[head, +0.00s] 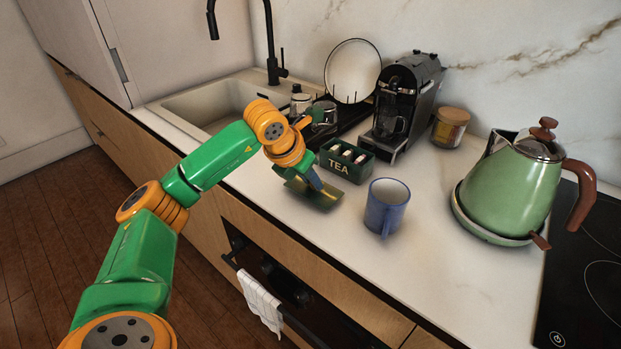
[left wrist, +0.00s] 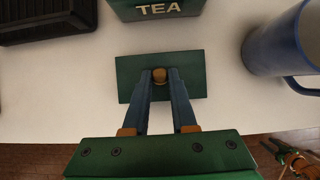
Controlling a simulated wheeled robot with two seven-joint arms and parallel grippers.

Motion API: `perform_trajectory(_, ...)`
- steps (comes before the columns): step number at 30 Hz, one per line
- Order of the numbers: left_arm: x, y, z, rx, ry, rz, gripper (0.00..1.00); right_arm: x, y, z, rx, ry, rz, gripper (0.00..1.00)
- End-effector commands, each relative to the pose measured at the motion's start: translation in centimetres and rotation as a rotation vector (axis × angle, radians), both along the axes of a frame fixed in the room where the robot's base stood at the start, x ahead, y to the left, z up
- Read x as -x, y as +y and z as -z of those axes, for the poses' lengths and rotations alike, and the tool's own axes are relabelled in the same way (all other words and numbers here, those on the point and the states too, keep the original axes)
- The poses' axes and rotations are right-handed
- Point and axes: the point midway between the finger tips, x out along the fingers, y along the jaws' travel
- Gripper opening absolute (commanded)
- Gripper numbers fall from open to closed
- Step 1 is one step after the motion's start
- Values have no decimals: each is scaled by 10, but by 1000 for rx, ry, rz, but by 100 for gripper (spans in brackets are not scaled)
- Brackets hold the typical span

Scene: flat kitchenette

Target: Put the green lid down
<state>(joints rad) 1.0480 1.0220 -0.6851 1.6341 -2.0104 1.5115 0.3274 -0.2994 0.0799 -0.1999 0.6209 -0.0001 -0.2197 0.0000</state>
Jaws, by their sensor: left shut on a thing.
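The green lid (left wrist: 133,72) is a flat dark green rectangle with a small round wooden knob (left wrist: 159,75). My left gripper (left wrist: 160,78) is shut on the knob, with a finger on each side of it. In the head view the lid (head: 322,200) is near the front edge of the counter, in front of the green tea box (head: 345,160). I cannot tell whether the lid touches the counter. The tea box is open on top and shows white packets inside; its TEA label also shows in the left wrist view (left wrist: 160,10).
A blue mug (head: 386,207) stands just right of the lid. A green kettle (head: 508,190) and a dark hob (head: 590,270) are further right. A coffee machine (head: 405,100), a jar (head: 450,128) and a black drying rack (head: 350,125) stand behind. The front middle counter is clear.

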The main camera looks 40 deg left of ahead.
Motion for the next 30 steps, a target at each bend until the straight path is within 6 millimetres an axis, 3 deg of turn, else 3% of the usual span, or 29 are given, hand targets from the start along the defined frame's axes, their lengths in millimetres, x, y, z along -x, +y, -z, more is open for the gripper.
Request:
perform_trajectory(13,0,0,13,2,-2,0,0,1,0,3,0,2,0,50)
perform_trajectory(14,0,0,11,2,-2,0,33,1,-1,2,0,2,0,50)
perform_trajectory(16,0,-1,11,2,-2,0,52,1,-1,1,1,3,0,50)
perform_trajectory(25,0,-1,9,2,-2,0,55,1,-1,0,1,3,0,50)
perform_trajectory(30,12,1,-15,0,-8,-1,55,1,0,2,1,3,0,50)
